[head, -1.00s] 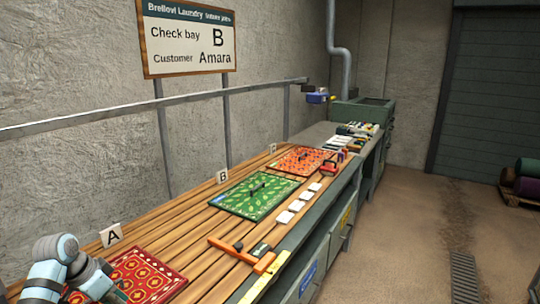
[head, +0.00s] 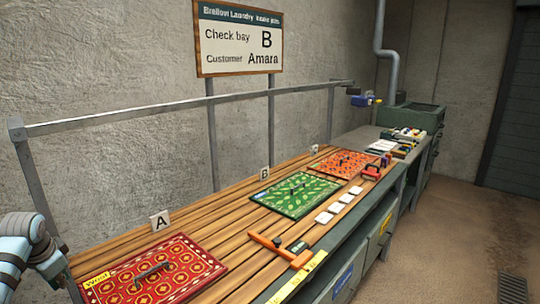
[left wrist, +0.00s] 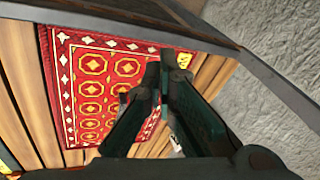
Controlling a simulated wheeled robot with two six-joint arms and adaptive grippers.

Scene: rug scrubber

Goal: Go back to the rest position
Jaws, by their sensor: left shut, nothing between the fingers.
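My left arm bends at the lower left edge of the head view, and its gripper (head: 70,288) is mostly cut off there. In the left wrist view the left gripper (left wrist: 160,72) is shut and empty. It is above the bench's wall side, near one edge of the red patterned rug (head: 190,263), which shows behind the fingers in the left wrist view (left wrist: 92,85). The fingers hide part of that rug. My right gripper is not in view.
A rail (head: 180,101) on posts runs along the wall side of the bench (head: 205,225). A green rug (head: 285,205), an orange rug (head: 335,160), an orange T-shaped tool (head: 283,252) and white blocks (head: 335,208) lie further along. A sign (head: 238,38) shows bay B, Amara.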

